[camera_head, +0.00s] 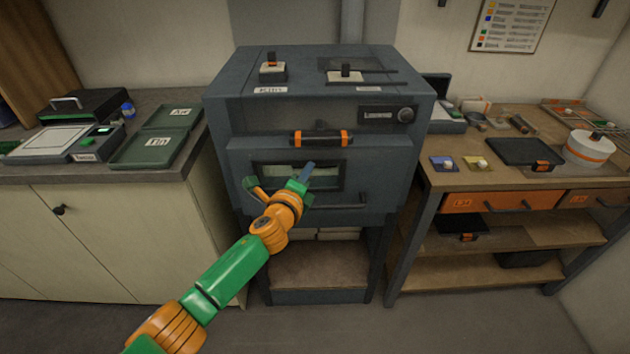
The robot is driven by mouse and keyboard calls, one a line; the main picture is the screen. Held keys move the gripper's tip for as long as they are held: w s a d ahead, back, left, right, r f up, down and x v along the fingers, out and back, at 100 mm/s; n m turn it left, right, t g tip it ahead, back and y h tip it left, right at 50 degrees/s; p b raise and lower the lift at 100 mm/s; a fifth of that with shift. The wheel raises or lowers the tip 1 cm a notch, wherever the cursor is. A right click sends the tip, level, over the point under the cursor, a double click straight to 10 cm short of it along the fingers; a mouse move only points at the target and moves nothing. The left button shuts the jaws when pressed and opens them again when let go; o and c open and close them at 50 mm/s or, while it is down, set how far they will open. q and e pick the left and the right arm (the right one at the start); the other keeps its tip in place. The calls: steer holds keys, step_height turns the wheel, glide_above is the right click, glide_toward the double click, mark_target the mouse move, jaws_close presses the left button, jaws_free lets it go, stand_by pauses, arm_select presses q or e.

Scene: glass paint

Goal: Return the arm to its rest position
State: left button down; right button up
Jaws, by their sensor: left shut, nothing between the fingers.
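My left arm, green and orange, reaches in from the lower left toward the front of a dark grey kiln-like furnace (240,115). My left gripper (308,168) is shut and empty, in front of the furnace door's small window (325,181). Whether its fingertips touch the door cannot be told. The furnace door looks closed. A black handle with orange ends (321,138) sits just above the gripper, and a dark bar handle (337,207) runs below it. My right arm and gripper are not in view.
A left counter (30,175) holds a scale (50,145) and green trays (158,142). A right workbench (450,178) holds a black tray (520,152), a white round container (590,150) and small coloured pads. Orange drawers (500,201) sit below. The floor in front is clear.

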arm_select(q)
steer(key=s+a+r+p, duration=0.1)
steer(key=s+r, duration=0.2)
steer(key=s, duration=0.4)
steer(key=s+a+f+n+g+y, duration=0.1)
steer(key=s+a+f+n+g, duration=0.2)
steer(key=f, duration=0.7)
steer(key=s+a+f+n+g+y, duration=0.15)
steer(key=s+a+f+n, duration=0.3)
steer(key=f, duration=0.55)
steer(key=s+a+f+n+g+y, duration=0.1)
steer(key=s+a+f+n+g, duration=0.2)
steer(key=f, duration=0.6)
steer(key=s+a+f+n+g, duration=0.2)
steer(key=s+f+n, duration=0.2)
steer(key=s, duration=0.8)
steer(key=s+a+f+n+g+y, duration=0.1)
steer(key=s+a+f+n+g, duration=0.1)
steer(key=s+f, duration=0.5)
steer(key=s+a+f+n+g, duration=0.3)
steer(key=s+f+n, duration=0.3)
steer(key=s, duration=1.1)
steer(key=shift+a+n+b, duration=0.2)
steer(key=shift+n+b, duration=0.15)
steer(key=shift+n, duration=0.2)
steer(key=shift+w+y, duration=0.15)
steer(key=shift+y, duration=0.1)
